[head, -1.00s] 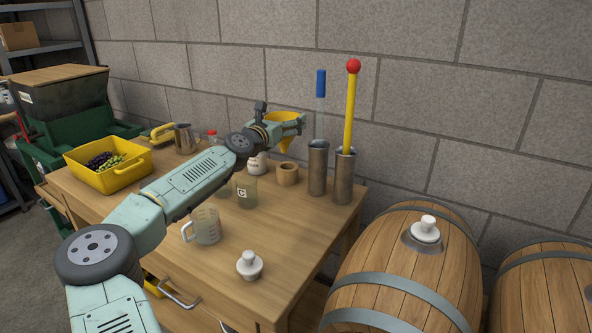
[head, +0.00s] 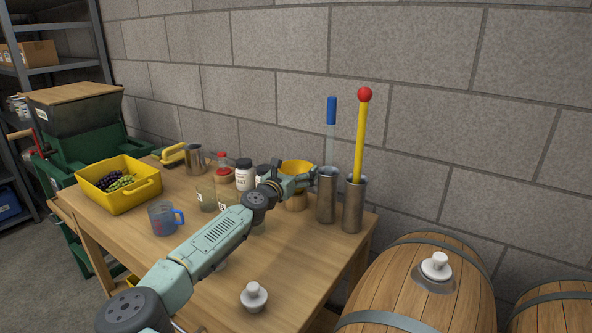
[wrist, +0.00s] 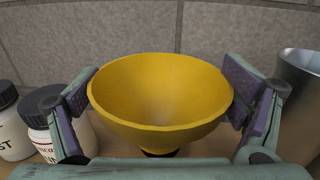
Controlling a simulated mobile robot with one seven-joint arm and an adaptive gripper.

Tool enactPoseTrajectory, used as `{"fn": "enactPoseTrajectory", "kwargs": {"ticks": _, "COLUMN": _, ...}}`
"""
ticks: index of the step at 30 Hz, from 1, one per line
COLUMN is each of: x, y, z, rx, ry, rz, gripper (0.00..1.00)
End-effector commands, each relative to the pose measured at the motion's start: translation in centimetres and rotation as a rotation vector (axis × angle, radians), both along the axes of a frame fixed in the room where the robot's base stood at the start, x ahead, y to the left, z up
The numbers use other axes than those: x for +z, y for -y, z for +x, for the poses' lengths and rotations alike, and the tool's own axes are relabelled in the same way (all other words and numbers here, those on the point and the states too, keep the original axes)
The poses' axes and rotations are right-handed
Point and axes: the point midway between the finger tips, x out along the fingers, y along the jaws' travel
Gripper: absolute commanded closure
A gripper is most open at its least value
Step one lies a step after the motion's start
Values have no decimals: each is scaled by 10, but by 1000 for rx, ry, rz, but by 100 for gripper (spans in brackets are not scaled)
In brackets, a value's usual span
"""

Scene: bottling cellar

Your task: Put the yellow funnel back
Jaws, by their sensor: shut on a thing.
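The yellow funnel (head: 296,168) is upright with its wide mouth up, at the back right of the wooden table. My gripper (head: 298,181) is shut on it; in the wrist view the fingers (wrist: 160,92) press the bowl (wrist: 160,120) from both sides. A round wooden holder (head: 296,202) stands directly below the funnel, partly hidden by my gripper. The funnel's spout is hidden, and I cannot tell whether the funnel rests on the holder or is just above it.
Two metal cylinders (head: 327,205) (head: 352,212) with tall tools stand close right of the funnel. White jars (head: 244,175) stand to its left. A yellow crate of grapes (head: 145,196) and a blue-handled jug (head: 162,220) are further left. Barrels (head: 420,290) stand at right.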

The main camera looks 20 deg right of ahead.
Motion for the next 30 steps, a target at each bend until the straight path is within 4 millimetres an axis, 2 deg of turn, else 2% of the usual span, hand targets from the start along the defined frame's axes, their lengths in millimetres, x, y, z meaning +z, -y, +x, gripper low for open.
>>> {"fn": "enactPoseTrajectory", "kwargs": {"ticks": 7, "x": -3, "y": 0, "z": 0, "rx": 0, "ry": 1, "rz": 0, "gripper": 34}}
{"fn": "enactPoseTrajectory", "kwargs": {"ticks": 8, "x": -3, "y": 0, "z": 0, "rx": -1, "ry": 1, "rz": 1, "gripper": 7}}
{"fn": "enactPoseTrajectory", "kwargs": {"ticks": 11, "x": -3, "y": 0, "z": 0, "rx": -1, "ry": 1, "rz": 1, "gripper": 1}}
{"fn": "enactPoseTrajectory", "kwargs": {"ticks": 23, "x": -2, "y": -2, "z": -2, "rx": -1, "ry": 2, "rz": 1, "gripper": 0}}
{"fn": "enactPoseTrajectory", "kwargs": {"ticks": 30, "x": -4, "y": -27, "z": -25, "rx": 0, "ry": 2, "rz": 2, "gripper": 0}}
